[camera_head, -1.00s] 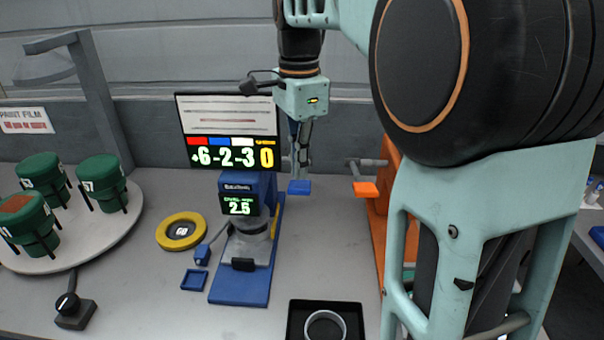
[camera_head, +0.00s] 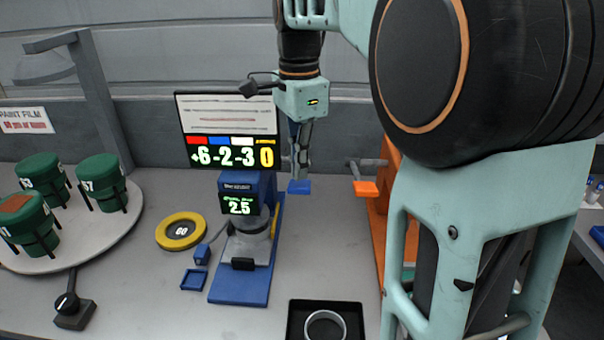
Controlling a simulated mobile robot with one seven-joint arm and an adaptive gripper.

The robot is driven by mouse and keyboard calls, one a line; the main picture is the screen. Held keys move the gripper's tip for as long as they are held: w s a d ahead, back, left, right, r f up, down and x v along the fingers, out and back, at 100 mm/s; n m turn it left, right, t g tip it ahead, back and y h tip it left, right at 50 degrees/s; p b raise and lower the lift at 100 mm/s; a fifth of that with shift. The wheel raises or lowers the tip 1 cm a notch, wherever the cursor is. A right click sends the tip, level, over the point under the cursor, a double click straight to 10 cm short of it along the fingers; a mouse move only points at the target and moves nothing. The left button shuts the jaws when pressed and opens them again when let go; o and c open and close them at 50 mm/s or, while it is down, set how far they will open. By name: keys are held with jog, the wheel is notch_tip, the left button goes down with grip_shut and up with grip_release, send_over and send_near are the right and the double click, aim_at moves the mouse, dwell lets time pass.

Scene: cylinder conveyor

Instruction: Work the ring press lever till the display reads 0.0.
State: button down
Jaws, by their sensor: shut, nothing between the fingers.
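A blue press (camera_head: 240,290) stands on the table in the middle of the view, and its small display (camera_head: 240,205) reads 2.5 in white digits. A blue lever pad (camera_head: 299,187) sticks out to the right of this press. My gripper (camera_head: 302,172) points down with its fingers together and empty, right at the blue pad. I cannot tell whether the fingertips touch the pad or sit just above or behind it. A silver ring (camera_head: 325,317) lies in a black tray (camera_head: 296,318) at the front.
An orange machine (camera_head: 392,205) with an orange pad (camera_head: 365,188) stands right of my gripper, partly hidden by my arm. A sign (camera_head: 225,110) reads +6 -2 -3 0. Left are a yellow ring (camera_head: 181,216), a round platform (camera_head: 110,235) with green canisters (camera_head: 102,180), and a black lever (camera_head: 73,308).

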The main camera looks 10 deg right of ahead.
jog(key=shift+f+b, duration=3.8)
jog(key=shift+f, duration=2.3)
notch_tip(320, 180, up, 16)
jog(key=p, duration=1.4)
jog(key=shift+f, duration=0.1)
